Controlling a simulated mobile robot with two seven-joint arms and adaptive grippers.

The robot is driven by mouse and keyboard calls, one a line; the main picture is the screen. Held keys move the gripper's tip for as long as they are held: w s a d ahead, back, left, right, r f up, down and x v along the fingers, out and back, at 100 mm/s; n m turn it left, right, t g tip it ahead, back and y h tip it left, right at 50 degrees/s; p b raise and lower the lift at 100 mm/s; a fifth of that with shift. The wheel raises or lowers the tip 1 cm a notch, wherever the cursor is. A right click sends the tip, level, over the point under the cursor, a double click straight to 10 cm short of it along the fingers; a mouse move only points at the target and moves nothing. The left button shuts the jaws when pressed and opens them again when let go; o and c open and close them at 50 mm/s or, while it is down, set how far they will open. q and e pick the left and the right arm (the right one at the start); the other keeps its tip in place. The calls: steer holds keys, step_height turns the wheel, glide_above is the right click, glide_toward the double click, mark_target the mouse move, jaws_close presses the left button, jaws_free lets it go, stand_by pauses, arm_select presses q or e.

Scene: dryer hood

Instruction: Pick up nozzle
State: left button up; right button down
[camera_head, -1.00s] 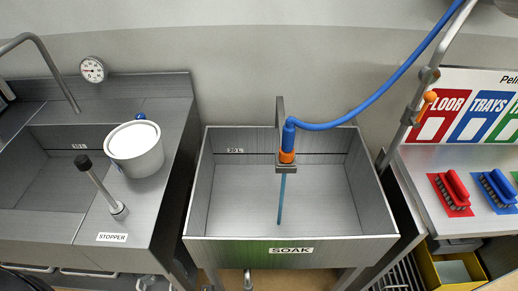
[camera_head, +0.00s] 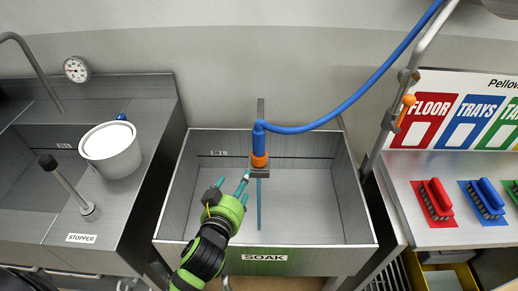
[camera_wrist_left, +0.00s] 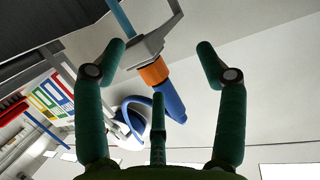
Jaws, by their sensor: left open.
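The nozzle (camera_head: 259,146) is a blue body with an orange collar, held upright in a grey bracket (camera_head: 259,173) over the SOAK sink. A blue hose runs from its top up to the right, and a thin blue rod or stream extends below the bracket. My left gripper (camera_head: 232,190) is open and empty, just left of and below the nozzle, in front of it. In the left wrist view the nozzle (camera_wrist_left: 162,80) shows its orange collar and blue body beyond the spread fingers (camera_wrist_left: 160,62), apart from them. My right gripper is not in view.
The SOAK sink (camera_head: 305,255) lies below the nozzle. A counter at left holds a white bucket (camera_head: 110,150) and a stopper post (camera_head: 70,187). Red and blue brushes sit on the right shelf (camera_head: 440,238). A grey pole (camera_head: 385,130) stands right of the nozzle.

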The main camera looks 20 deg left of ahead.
mark_target(260, 152)
arm_select(q)
steer(key=w+d+r+t, duration=0.1)
steer(key=r, duration=0.1)
steer(key=w+d+r+t+h, duration=0.1)
steer(key=d+r+m+t+h, duration=0.1)
steer(key=r, duration=0.1)
steer(key=shift+w+d+r, duration=0.1)
steer(key=shift+w+r, duration=0.2)
steer(key=shift+w, duration=0.1)
steer(key=w+p, duration=0.2)
steer(key=w, duration=0.4)
steer(key=shift+w+d+r, duration=0.1)
steer(key=shift+d, duration=0.05)
steer(key=shift+w, duration=0.3)
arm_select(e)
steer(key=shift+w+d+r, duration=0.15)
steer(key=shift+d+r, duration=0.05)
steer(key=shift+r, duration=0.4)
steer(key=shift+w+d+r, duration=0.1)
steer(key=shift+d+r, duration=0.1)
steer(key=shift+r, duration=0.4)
arm_select(q)
steer(key=shift+c, duration=0.4)
steer(key=c, duration=1.1)
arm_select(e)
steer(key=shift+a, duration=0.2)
